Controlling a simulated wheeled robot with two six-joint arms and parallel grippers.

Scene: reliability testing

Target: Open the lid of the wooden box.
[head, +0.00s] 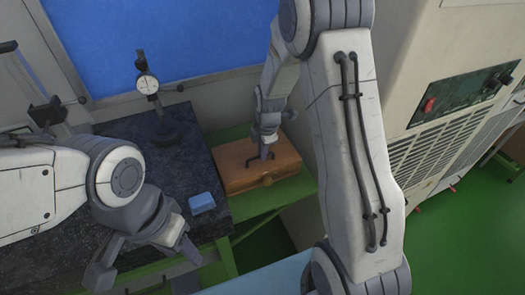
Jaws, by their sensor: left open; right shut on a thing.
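My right gripper (262,156) reaches down from above and is shut on what looks like a dark handle on the lid top. The exact contact is small and hard to see. My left gripper (145,258) is open and empty at the lower left, in front of the slab and apart from the box.
A dial gauge on a stand (148,85) and a small blue block (202,203) are on the granite slab (205,172). A large beige machine (440,60) stands at the right. Green floor (460,240) is open at the lower right.

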